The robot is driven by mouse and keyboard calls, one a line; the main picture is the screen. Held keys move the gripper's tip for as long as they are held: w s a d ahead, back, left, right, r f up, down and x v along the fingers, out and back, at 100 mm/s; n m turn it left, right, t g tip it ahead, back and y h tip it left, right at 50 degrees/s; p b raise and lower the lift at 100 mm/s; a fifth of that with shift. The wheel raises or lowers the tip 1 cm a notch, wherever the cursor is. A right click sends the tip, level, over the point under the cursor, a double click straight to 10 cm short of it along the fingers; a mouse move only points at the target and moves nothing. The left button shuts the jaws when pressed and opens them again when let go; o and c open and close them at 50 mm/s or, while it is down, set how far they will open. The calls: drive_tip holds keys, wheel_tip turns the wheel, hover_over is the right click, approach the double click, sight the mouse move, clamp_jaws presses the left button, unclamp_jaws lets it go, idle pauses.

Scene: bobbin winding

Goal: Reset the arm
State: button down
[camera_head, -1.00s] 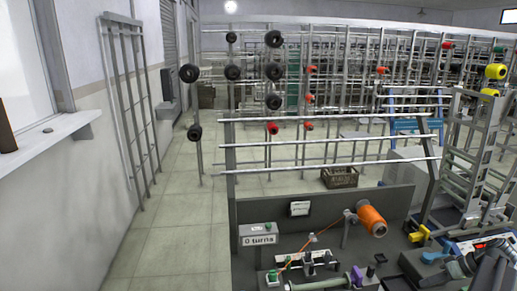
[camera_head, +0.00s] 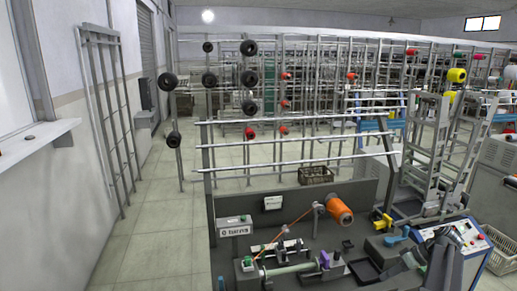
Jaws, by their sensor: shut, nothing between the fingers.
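The dark tips of my gripper (camera_head: 411,258) show low at the right, in front of the bench's right end. They look closed and empty, and the dark grey links of my arm rise behind them from the bottom edge. The winding bench (camera_head: 375,203) stands left of my gripper. An orange thread spool (camera_head: 340,210) sits on it, with an orange thread running down left to the winder (camera_head: 285,252). A small grey counter box (camera_head: 234,225) shows "0 turns", blurred. Whether my gripper touches anything cannot be told.
Rails with black and red spools fill the back. A brown crate (camera_head: 315,175) lies behind the bench. The floor (camera_head: 150,230) at left is clear.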

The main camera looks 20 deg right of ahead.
drive_tip(key=w+a+f+n+g, duration=0.15)
drive_tip(key=w+a, duration=0.25)
drive_tip(key=a, duration=0.6)
drive_tip(key=w+a+n+g, duration=0.15)
drive_tip(key=w+a, duration=0.25)
drive_tip(key=a, duration=0.7)
drive_tip(key=w+a+n+g, duration=0.15)
drive_tip(key=w+a, duration=0.25)
drive_tip(key=a, duration=0.6)
drive_tip(key=s+a+f+h, duration=0.1)
drive_tip(key=a, duration=0.4)
drive_tip(key=s+a+h, duration=0.1)
drive_tip(key=s+a, duration=0.1)
drive_tip(key=a, duration=0.4)
drive_tip(key=s+a+f+g+h, duration=0.1)
drive_tip(key=a, duration=0.5)
drive_tip(key=shift+s+a+f, duration=0.15)
drive_tip(key=shift+s+f, duration=0.15)
drive_tip(key=shift+s, duration=0.1)
drive_tip(key=m+h, duration=0.1)
drive_tip(key=m, duration=0.1)
drive_tip(key=s+d+m+h, duration=0.1)
drive_tip(key=m, duration=0.1)
drive_tip(key=s+d+m+t+h, duration=0.1)
drive_tip(key=m, duration=0.1)
drive_tip(key=shift+s+d+f, duration=0.1)
drive_tip(key=shift+d+f, duration=0.1)
drive_tip(key=shift+f, duration=0.2)
